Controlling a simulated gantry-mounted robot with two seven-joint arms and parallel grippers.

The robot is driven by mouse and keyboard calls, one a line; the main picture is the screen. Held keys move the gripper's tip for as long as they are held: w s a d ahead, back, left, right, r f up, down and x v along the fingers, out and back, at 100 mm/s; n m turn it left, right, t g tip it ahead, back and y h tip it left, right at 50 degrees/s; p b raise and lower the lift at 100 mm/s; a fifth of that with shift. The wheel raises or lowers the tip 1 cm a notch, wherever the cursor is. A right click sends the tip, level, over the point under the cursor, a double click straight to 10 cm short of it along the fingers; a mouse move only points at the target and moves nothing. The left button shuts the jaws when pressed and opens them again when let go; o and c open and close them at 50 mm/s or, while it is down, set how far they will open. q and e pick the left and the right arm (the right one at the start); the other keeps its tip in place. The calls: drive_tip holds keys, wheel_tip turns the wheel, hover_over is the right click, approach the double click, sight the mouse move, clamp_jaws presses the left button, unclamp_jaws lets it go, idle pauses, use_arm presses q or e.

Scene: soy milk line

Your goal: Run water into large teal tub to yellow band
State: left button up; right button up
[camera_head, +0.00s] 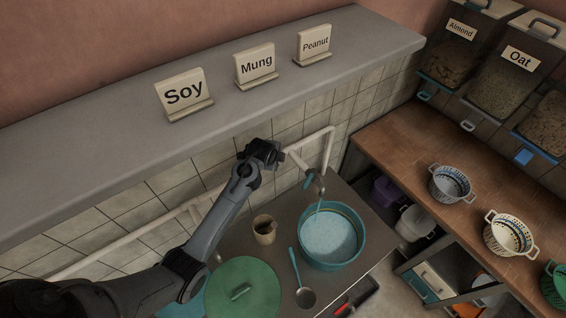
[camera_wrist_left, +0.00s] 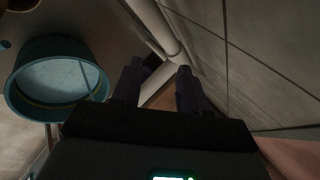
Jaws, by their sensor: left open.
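The large teal tub (camera_head: 362,240) stands on the metal counter below the tap (camera_head: 315,183) and holds pale, bluish water. A thin light-blue line, apparently the stream, runs from the tap into it. In the left wrist view the tub (camera_wrist_left: 18,100) shows at the left, with a faint yellowish line along its inner wall near the water. I cannot tell exactly how the water stands against the band. My left gripper (camera_head: 268,152) is raised near the wall pipe, behind and left of the tub. Its fingers (camera_wrist_left: 160,84) are apart with nothing between them. My right gripper is out of view.
A green lid (camera_head: 243,292), a beige jug (camera_head: 265,230) and a ladle (camera_head: 305,297) are left of the tub. A white pipe (camera_head: 328,150) runs along the tiled wall under the sign shelf (camera_head: 350,60). A wooden counter (camera_head: 420,150) with baskets is right.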

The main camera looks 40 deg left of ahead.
use_arm(q)
drive_tip(key=w+r+n+t+y, duration=0.1)
drive_tip(key=w+r+n+t, duration=0.5)
drive_tip(key=r, duration=0.2)
drive_tip(key=n+t+b, duration=0.5)
drive_tip(key=n+t, duration=0.2)
hover_over(306, 182)
drive_tip(key=s+a, duration=0.1)
drive_tip(key=s, duration=0.3)
wheel_tip(306, 182, down, 2)
drive_tip(key=s+d+f+g, duration=0.25)
drive_tip(key=s+f, duration=0.35)
drive_tip(key=f, duration=0.3)
drive_tip(key=shift+m+t, duration=0.3)
drive_tip(key=shift+t, duration=0.15)
drive_tip(key=w, duration=0.3)
drive_tip(key=w+a, duration=0.1)
drive_tip(key=w, duration=0.6)
drive_tip(key=shift+a+f, duration=0.1)
drive_tip(key=shift+a, duration=0.05)
clamp_jaws()
